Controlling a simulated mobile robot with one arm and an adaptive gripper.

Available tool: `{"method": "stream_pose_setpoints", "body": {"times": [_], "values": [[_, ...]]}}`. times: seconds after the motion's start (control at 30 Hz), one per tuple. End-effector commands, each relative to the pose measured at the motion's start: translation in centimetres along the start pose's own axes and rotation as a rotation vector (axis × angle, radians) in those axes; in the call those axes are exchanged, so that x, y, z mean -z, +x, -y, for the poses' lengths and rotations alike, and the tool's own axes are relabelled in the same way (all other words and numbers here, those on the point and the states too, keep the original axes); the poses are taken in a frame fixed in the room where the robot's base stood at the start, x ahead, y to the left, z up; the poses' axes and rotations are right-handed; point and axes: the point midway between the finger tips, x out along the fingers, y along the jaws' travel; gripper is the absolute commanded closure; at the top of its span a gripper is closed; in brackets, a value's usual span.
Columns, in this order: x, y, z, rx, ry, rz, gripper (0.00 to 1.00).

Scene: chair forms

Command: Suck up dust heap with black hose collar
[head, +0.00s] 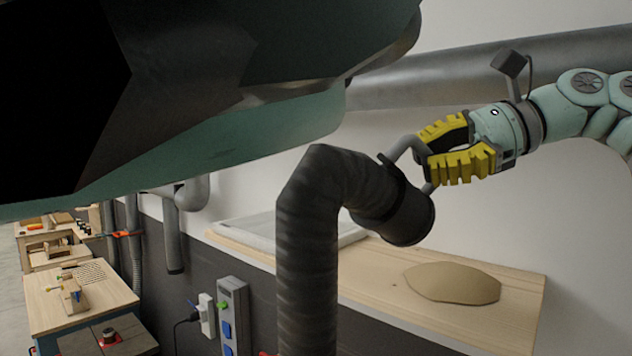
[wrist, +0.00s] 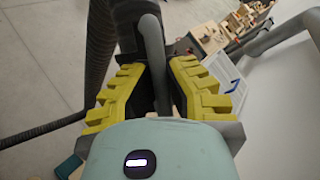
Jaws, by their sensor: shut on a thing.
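The dust heap (head: 452,283) is a flat tan mound near the right end of a wooden shelf in the head view. The black hose (head: 308,240) rises from below and bends over to the right. Its black hose collar (head: 408,218) is at the end, tilted down to the right, above the shelf and up-left of the heap in the picture. My gripper (head: 432,158) has yellow ribbed fingers shut on the collar's grey handle (head: 397,148). The handle also shows between the fingers in the wrist view (wrist: 151,50). The heap does not show in the wrist view.
The wooden shelf (head: 520,322) runs along the wall, with a pale tray (head: 262,238) at its left. A grey power box (head: 233,310) is on the dark wall panel. Workbenches (head: 75,290) stand at left. A large dark shape covers the upper left.

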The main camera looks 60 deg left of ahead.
Motion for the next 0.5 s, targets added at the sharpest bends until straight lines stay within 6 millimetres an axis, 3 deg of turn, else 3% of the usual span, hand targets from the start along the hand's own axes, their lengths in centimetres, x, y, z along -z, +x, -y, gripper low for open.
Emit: {"method": "stream_pose_setpoints", "body": {"times": [0.23, 0.5], "values": [[0.8, -0.1, -0.2, 0.001, -0.001, 0.001, 1.0], [3.1, -0.3, -0.8, -0.002, 0.0, 0.004, 1.0]]}}
